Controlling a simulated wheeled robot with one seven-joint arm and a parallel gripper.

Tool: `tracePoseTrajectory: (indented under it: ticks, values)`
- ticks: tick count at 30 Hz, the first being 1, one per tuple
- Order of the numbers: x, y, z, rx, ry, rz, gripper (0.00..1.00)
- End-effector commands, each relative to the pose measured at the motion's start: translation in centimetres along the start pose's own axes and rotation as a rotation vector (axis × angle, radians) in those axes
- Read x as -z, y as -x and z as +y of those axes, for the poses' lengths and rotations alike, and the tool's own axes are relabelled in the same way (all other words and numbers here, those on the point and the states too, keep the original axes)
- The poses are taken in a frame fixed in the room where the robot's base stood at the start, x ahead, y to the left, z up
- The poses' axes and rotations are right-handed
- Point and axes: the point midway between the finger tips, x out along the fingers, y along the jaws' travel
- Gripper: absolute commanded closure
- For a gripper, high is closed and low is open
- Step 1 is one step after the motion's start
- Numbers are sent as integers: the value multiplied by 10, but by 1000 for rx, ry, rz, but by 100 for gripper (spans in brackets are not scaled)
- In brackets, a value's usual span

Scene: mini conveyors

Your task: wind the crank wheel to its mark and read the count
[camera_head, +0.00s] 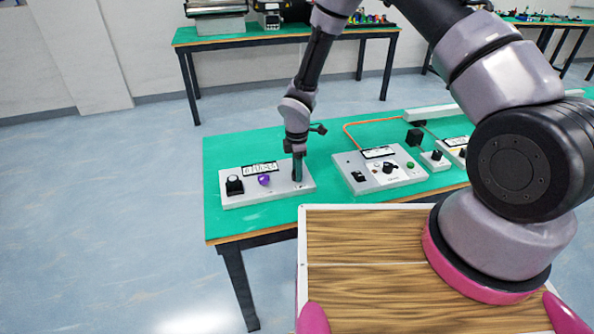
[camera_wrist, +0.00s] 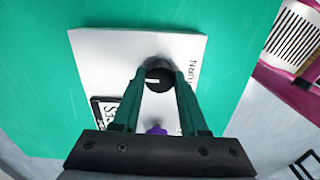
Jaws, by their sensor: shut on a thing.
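A light grey panel (camera_head: 235,199) lies at the left end of the green table. It carries a black control (camera_head: 234,185), a purple knob (camera_head: 264,180) and a white display (camera_head: 260,168) whose characters I cannot read surely. My gripper (camera_head: 298,178) points down at the panel's right end. In the wrist view my gripper (camera_wrist: 160,80) is shut on a round black knob (camera_wrist: 158,82) with a white line on its top. I cannot tell whether this is the crank wheel. The display (camera_wrist: 105,113) and the purple knob (camera_wrist: 156,130) are partly hidden by my gripper. No clear mark shows.
A second grey panel (camera_head: 370,186) with several controls and a display stands to the right on the green table (camera_head: 229,152). A small knob box (camera_head: 435,162) is beyond it. A wood-topped tray (camera_head: 360,285) is in front. Another green table (camera_head: 210,40) stands behind.

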Motion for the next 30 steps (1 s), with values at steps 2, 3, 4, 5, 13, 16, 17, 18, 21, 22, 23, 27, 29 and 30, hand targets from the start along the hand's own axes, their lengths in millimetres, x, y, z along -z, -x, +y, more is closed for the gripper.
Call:
tracePoseTrajectory:
  ticks: [2, 3, 4, 5, 13, 16, 17, 18, 21, 22, 23, 27, 29, 30]
  values:
    - [0, 1, 2, -3, 22, 1, 100]
    - [0, 1, 2, -3, 31, 1, 100]
    - [0, 1, 1, -3, 37, 1, 100]
    - [0, 1, 1, -2, 42, 1, 100]
    - [0, 1, 1, -3, 60, 1, 100]
    - [0, 1, 1, -3, 60, 1, 100]
    - [0, 1, 1, -3, 60, 1, 100]
    - [0, 1, 1, -3, 60, 1, 100]
    - [0, 1, 1, -3, 60, 1, 46]
    - [0, 1, 1, -3, 60, 1, 34]
    - [0, 1, 1, -3, 60, 1, 27]
    - [0, 0, 1, -1, 59, 0, 27]
    - [0, 0, 1, -1, 59, 0, 27]
    - [0, 0, 0, -1, 59, 0, 27]
